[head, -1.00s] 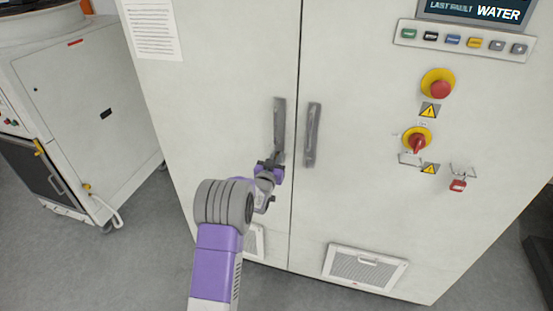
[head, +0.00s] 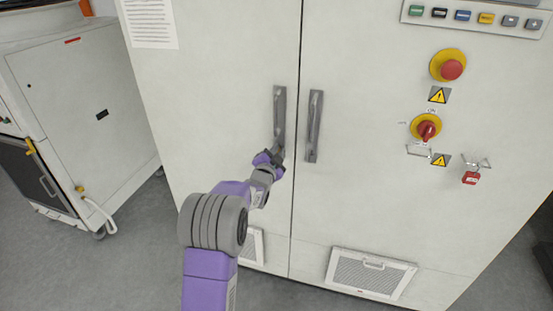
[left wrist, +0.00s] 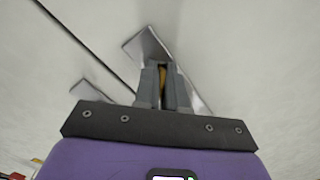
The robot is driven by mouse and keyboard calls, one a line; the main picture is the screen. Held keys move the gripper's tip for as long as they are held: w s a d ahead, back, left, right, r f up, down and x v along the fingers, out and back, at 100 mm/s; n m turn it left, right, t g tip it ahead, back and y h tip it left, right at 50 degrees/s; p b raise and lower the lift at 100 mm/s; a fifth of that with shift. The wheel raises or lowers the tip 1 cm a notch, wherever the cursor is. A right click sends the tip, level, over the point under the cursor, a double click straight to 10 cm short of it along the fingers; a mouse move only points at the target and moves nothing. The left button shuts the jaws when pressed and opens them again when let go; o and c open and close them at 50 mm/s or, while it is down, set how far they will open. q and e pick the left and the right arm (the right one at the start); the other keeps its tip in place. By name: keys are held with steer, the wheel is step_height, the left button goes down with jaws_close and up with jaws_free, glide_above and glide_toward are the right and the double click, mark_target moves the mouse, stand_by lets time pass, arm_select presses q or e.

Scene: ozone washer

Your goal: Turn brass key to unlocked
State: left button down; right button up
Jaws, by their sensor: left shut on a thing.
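The brass key (left wrist: 163,75) shows as a small brass-coloured piece between my left gripper's fingers in the left wrist view. Most of it is hidden by the fingers, and I cannot read its angle. It is at the lower part of the grey left door handle (head: 279,112), which also shows in the left wrist view (left wrist: 148,46). My left gripper (head: 278,154) is shut on the key, close against the cabinet door. It also fills the middle of the left wrist view (left wrist: 162,88). My right gripper is not in view.
The right door handle (head: 314,125) stands just right of the door seam. Further right are a red stop button (head: 452,69), a red rotary switch (head: 427,129) and a red padlock (head: 471,177). A white cart (head: 85,115) stands at the left, with grey floor between.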

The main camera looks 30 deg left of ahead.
arm_select(q)
steer(key=m+b, duration=0.3)
steer(key=m, duration=0.1)
steer(key=shift+f+m, duration=0.15)
steer(key=shift+m, duration=0.15)
steer(key=shift+m+b, duration=1.15)
steer(key=shift+m, duration=0.85)
steer(key=c, duration=1.3)
jaws_free()
steer(key=shift+s, duration=0.1)
steer(key=p+v, duration=0.1)
steer(key=v, duration=0.6)
steer(key=shift+s, duration=0.2)
steer(key=shift+d, duration=0.1)
